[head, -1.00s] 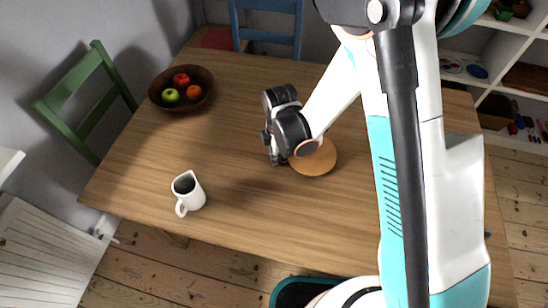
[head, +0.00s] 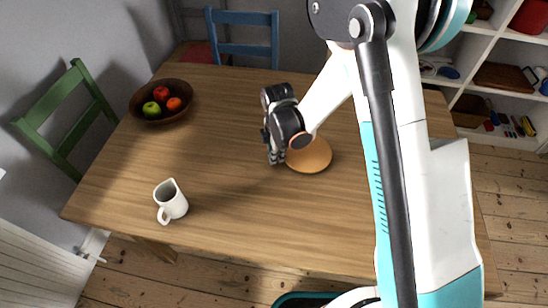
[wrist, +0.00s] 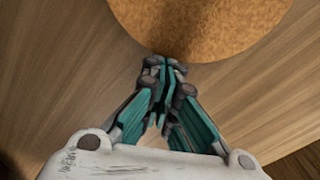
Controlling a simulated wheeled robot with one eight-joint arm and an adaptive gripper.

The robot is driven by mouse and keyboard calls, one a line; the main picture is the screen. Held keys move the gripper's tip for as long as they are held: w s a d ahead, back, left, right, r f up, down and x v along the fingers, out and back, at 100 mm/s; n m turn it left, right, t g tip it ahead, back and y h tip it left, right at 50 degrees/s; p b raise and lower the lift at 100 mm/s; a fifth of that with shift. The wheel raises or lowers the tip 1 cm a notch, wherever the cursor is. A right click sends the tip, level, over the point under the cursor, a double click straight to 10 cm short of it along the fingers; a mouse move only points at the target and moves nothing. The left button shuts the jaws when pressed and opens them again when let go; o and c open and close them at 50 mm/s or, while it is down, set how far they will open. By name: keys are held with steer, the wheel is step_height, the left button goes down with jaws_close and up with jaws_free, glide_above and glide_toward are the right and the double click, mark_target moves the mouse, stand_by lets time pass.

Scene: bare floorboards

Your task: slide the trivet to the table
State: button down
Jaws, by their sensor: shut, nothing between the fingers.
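The trivet is a round, flat, cork-coloured disc (head: 312,156) lying on the wooden table (head: 225,185). In the wrist view the trivet (wrist: 200,22) fills the top middle. My gripper (head: 275,158) is low over the table at the trivet's left edge in the head view. In the wrist view my gripper (wrist: 165,68) has its fingers together and empty, with the tips at the trivet's near edge. I cannot tell whether they touch it. My arm hides part of the trivet's far side in the head view.
A white jug (head: 171,201) stands at the table's front left. A dark bowl (head: 160,101) of fruit is at the back left. A green chair (head: 70,120) and a blue chair (head: 243,40) stand at the table's edges. The table's middle left is clear.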

steer(key=shift+s+a, duration=0.1)
steer(key=shift+a, duration=0.2)
steer(key=a, duration=0.1)
steer(key=s+a, duration=0.1)
steer(key=a+r, duration=0.1)
steer(key=shift+s+a, duration=0.15)
steer(key=shift+a, duration=0.05)
step_height(320, 180, up, 9)
steer(key=p, duration=0.3)
